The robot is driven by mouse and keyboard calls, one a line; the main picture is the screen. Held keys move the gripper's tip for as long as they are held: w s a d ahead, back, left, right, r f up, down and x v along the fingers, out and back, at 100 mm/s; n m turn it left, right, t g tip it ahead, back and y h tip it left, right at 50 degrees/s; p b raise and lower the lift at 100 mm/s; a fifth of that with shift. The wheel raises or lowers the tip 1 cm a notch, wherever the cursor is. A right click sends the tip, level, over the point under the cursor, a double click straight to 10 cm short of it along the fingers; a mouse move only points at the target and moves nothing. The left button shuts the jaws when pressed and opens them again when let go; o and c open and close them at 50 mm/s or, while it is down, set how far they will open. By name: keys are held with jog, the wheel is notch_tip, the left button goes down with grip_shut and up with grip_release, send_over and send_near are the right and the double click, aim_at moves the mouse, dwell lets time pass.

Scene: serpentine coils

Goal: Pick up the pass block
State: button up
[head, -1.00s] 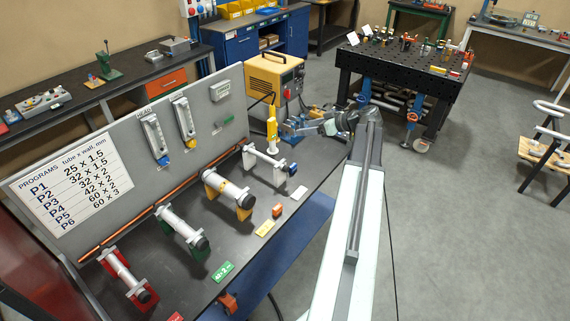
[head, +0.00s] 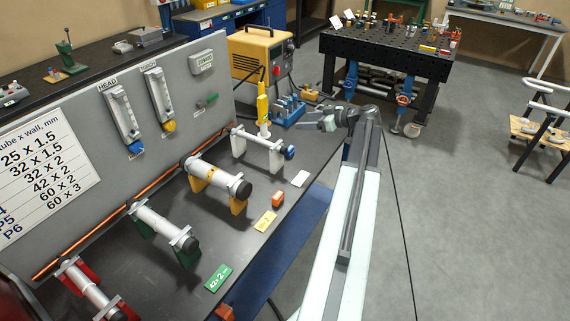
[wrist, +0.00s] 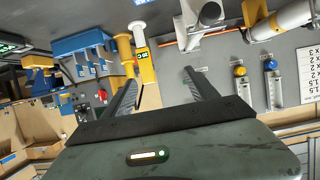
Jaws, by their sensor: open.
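No block in view is readably marked as pass. A small orange block (head: 278,201) lies near the bench's front edge, between a yellow tag and a white tag; it may be the one meant. My gripper (head: 314,119) is at the far end of the bench, beside a blue fixture, well beyond the orange block. In the wrist view my gripper (wrist: 158,88) has its two dark fingers spread apart, with nothing held between them. A yellow and white upright tool (wrist: 143,55) shows beyond the fingers. The orange block cannot be made out in the wrist view.
The dark bench (head: 150,275) carries several tubes on coloured stands. The blue fixture (head: 288,108) and yellow machine (head: 262,55) stand at its far end. A grey panel (head: 215,110) runs along its back. A black perforated table (head: 385,50) stands beyond; grey floor (head: 470,230) is clear at right.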

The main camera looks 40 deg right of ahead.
jog(key=b, duration=1.2)
send_near(292, 150)
jog(key=x, duration=0.3)
jog(key=shift+w+f, duration=0.2)
jog(key=shift+f, duration=0.25)
jog(key=shift+r+b+x, duration=0.15)
jog(key=shift+b+x, duration=0.6)
jog(key=shift+x, duration=1.2)
jog(key=shift+r+b+x, duration=0.1)
jog(key=shift+b+x, duration=0.6)
jog(key=shift+x, duration=1.25)
jog(key=shift+w+r, duration=0.1)
jog(key=c, duration=1.5)
